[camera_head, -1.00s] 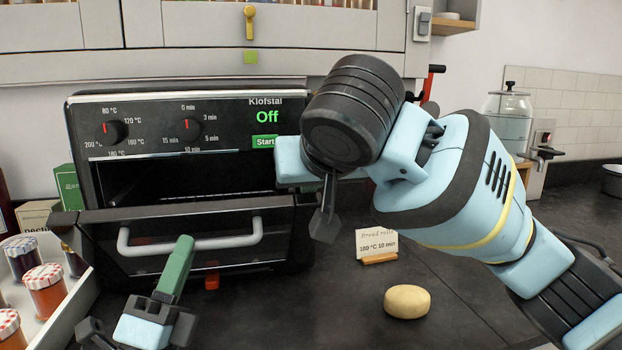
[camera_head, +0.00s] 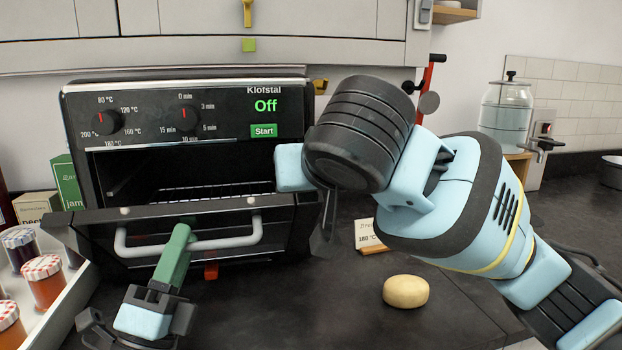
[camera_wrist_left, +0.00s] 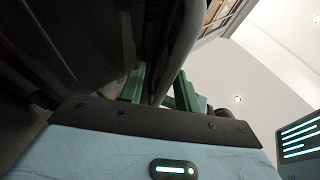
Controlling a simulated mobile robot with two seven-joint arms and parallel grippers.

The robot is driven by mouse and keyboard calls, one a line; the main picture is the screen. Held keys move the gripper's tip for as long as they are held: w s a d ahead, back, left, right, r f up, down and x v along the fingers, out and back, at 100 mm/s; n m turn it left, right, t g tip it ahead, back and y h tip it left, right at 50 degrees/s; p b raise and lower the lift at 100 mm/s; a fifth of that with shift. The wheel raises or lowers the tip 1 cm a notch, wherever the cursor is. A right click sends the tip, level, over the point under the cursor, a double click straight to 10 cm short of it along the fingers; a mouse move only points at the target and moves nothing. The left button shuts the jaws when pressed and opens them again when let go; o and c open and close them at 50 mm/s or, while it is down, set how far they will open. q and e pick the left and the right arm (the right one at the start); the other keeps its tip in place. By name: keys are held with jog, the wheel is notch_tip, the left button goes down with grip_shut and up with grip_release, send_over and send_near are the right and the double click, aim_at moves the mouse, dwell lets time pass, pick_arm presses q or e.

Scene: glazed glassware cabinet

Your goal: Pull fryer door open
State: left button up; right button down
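The black fryer (camera_head: 225,95) stands on the dark counter, its display reading "Off". Its door (camera_head: 285,225) is tilted partly open at the top, and a wire rack shows inside. A pale grey bar handle (camera_head: 225,242) runs across the door's front. My left gripper (camera_head: 176,245) has its green fingers at the left part of the handle. In the left wrist view, the handle (camera_wrist_left: 178,50) passes between the two green fingers (camera_wrist_left: 160,90), which look closed around it. My right gripper (camera_head: 328,225) hangs beside the fryer's right side, mostly hidden behind its own wrist.
A tray of jam jars (camera_head: 42,280) stands close left of my left gripper. A round bread roll (camera_head: 405,291) and a small recipe card (camera_head: 370,236) are on the counter at right. A glass dispenser (camera_head: 505,108) stands behind. The right counter is mostly clear.

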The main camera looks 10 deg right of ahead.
pick_arm(q)
jog(key=shift+s+f, duration=0.1)
pick_arm(e)
jog(key=shift+r, duration=0.1)
pick_arm(q)
jog(key=v, duration=0.7)
pick_arm(e)
jog(key=shift+w, duration=0.15)
pick_arm(q)
jog(key=shift+a+f+y, duration=0.15)
jog(key=shift+y, duration=0.15)
